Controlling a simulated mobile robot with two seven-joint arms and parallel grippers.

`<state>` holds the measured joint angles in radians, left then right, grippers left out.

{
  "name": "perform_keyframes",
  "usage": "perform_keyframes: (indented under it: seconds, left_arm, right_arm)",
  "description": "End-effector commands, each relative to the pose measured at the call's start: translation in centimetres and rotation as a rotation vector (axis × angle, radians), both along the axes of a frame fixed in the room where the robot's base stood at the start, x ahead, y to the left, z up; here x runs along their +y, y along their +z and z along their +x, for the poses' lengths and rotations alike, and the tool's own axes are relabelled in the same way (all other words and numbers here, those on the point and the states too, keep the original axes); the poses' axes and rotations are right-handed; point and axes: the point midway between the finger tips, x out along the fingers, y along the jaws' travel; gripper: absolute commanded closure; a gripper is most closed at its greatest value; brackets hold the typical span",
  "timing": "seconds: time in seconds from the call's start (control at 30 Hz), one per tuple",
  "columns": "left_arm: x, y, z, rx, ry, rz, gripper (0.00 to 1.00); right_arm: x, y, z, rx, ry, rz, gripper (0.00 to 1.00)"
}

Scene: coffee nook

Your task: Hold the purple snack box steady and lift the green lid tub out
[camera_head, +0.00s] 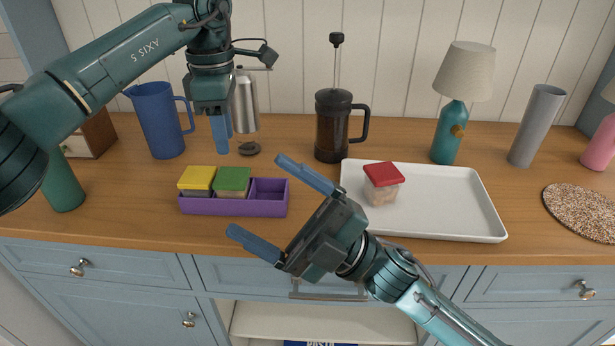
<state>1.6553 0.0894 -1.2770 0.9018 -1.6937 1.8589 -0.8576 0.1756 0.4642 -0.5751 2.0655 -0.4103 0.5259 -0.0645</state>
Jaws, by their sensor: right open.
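The purple snack box (234,208) stands on the wooden counter, left of centre. The green lid tub (233,181) sits in its middle compartment. A yellow lid tub (197,180) sits in the left compartment, and the right compartment looks empty. My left gripper (221,148) hangs pointing down above and behind the green lid tub, apart from it in the picture. Its fingers overlap, so their gap is hidden. My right gripper (258,196) is open and empty at the box's right end, one finger towards the back and one in front. Contact with the box cannot be told.
A white tray (460,205) with a red lid tub (383,182) lies to the right. Behind stand a blue jug (158,120), a steel flask (246,100), a French press (333,125) and a lamp (449,130). The counter front edge runs just below the box.

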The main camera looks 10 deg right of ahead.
Motion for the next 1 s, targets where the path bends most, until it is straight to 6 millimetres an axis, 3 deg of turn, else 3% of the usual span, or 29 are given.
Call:
perform_keyframes:
  seconds: [0.1, 0.27, 0.37, 0.6, 0.8, 1.0]
  left_arm:
    - [0.0, 0.0, 0.0, 0.000, 0.000, 0.000, 0.64]
    - [0.0, 0.0, 0.0, 0.000, 0.000, 0.000, 0.64]
    - [0.0, 0.0, 0.0, 0.000, 0.000, 0.000, 0.64]
    - [0.0, 0.0, 0.0, 0.000, 0.000, 0.000, 0.64]
    - [0.0, 0.0, 0.0, 0.000, 0.000, 0.000, 0.64]
    - [0.0, 0.0, 0.0, 0.000, 0.000, 0.000, 0.64]
  right_arm:
    - [1.6, -1.5, 2.0, -0.289, -0.071, -0.224, 0.11]
    - [1.8, -3.9, 5.4, -0.692, -0.155, -0.506, 0.11]
    - [0.7, -5.3, 8.1, -0.948, -0.198, -0.677, 0.11]
    - [-4.1, -7.8, 13.8, -1.474, -0.207, -1.020, 0.11]
    - [-6.9, -8.9, 15.9, -1.685, -0.166, -1.150, 0.11]
    - [-5.6, -9.7, 16.4, -1.713, -0.158, -1.162, 0.11]
